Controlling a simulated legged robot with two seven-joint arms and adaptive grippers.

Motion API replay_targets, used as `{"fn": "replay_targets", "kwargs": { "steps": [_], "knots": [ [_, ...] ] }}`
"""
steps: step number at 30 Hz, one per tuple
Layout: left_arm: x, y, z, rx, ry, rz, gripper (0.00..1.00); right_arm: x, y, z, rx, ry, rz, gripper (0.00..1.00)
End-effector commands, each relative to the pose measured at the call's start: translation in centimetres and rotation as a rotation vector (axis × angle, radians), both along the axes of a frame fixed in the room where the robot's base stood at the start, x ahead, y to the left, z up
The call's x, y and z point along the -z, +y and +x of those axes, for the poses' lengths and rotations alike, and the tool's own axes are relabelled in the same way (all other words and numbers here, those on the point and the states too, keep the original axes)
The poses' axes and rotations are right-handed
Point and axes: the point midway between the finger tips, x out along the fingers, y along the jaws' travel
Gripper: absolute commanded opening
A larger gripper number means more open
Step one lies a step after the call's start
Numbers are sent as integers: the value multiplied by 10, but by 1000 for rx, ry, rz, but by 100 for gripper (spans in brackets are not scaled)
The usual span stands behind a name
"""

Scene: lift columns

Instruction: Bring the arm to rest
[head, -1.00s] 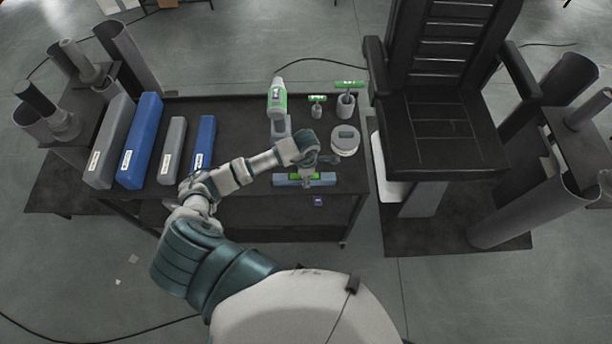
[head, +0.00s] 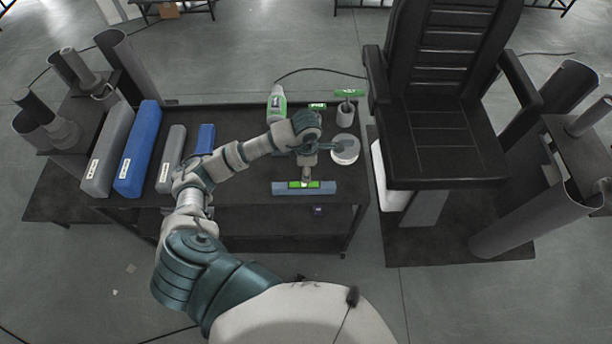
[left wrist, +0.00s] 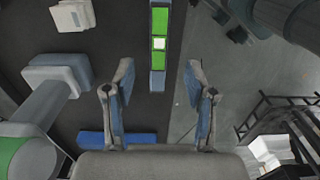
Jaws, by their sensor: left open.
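My left arm (head: 250,150) reaches in from the left over the dark workbench. Its gripper (head: 305,174) hangs just above a blue-grey bar with a green middle (head: 328,187), which lies along the bench's front edge. In the left wrist view, the gripper (left wrist: 159,78) is open, its two fingers well apart with nothing between them. The green part of the bar (left wrist: 159,22) shows ahead of the fingers there, apart from them. My right gripper is not in view.
The bench (head: 240,190) carries long blue and grey blocks (head: 137,150) at left, a green-and-white tool (head: 277,103), a cup with a green-topped item (head: 345,115) and a round white container (head: 345,150). A black chair (head: 440,130) stands close at right. Open floor lies in front.

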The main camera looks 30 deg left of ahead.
Motion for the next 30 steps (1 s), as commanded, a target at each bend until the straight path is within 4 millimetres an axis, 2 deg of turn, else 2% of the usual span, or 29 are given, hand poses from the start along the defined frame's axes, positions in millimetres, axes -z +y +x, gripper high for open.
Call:
{"fn": "replay_targets", "kwargs": {
  "steps": [5, 19, 21, 23, 26, 28, 30],
  "knots": [
    [-7, 0, 0, 0, 0, 0, 56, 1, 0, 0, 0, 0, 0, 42],
    [-6, 0, 0, 0, 0, -1, 56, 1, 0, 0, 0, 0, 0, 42],
    [-5, -6, -1, 5, -1, -24, 56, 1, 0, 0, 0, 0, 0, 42],
    [-2, -21, -3, 15, -5, -84, 56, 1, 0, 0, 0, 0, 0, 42],
    [3, -72, -12, 38, -15, -290, 56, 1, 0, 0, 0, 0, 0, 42],
    [-4, -122, -22, 38, -20, -515, 56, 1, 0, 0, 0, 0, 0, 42],
    [-25, -176, -35, 4, -17, -789, 56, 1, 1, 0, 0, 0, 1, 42]
  ]
}}
